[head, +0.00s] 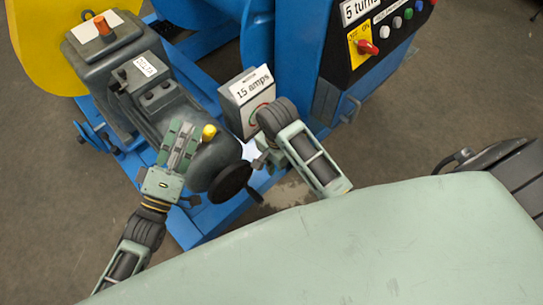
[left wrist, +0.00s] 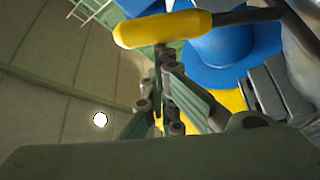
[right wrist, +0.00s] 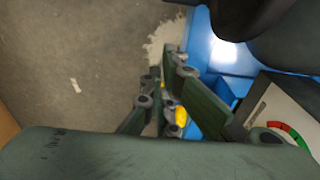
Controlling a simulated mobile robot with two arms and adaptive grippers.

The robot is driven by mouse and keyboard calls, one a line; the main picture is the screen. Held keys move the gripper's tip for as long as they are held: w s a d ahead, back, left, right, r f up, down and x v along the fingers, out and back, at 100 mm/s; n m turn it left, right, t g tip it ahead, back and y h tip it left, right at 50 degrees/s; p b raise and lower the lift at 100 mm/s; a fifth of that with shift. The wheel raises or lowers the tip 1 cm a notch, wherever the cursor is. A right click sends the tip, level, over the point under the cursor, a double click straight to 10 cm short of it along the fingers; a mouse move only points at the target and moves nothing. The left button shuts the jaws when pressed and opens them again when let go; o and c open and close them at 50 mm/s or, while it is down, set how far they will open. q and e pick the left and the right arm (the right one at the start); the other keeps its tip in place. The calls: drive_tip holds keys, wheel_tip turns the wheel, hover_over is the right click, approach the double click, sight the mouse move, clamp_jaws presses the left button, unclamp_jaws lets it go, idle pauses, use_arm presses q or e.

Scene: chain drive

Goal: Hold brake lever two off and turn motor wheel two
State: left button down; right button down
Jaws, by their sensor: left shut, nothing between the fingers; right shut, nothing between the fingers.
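The yellow-handled lever (head: 209,131) stands at the front end of the grey motor; I see no number on it. In the left wrist view its yellow grip (left wrist: 165,29) on a dark rod lies across, just beyond the fingertips. My left gripper (head: 181,138) is shut and empty, left of the grip; I cannot tell whether they touch. The dark motor wheel (head: 231,182) is on the motor's near end. My right gripper (head: 260,158) is shut and empty, just right of the wheel. A dark rounded part, probably the wheel, fills the right wrist view's top right.
The grey motor (head: 145,90) bears a "DELTA" label. A "15 amps" meter box (head: 247,98) stands close behind my right gripper. A blue cabinet carries a control panel (head: 385,28) with a red switch.

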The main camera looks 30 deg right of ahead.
drive_tip(key=s+a+f, duration=0.1)
drive_tip(key=a+f, duration=0.2)
drive_tip(key=f, duration=0.8)
drive_tip(key=shift+f, duration=0.15)
idle(0.4)
drive_tip(key=shift+a+f+y, duration=0.15)
drive_tip(key=shift+f+y, duration=0.1)
drive_tip(key=shift+y, duration=0.15)
drive_tip(key=shift+a+f, duration=0.1)
drive_tip(key=shift+f, duration=0.1)
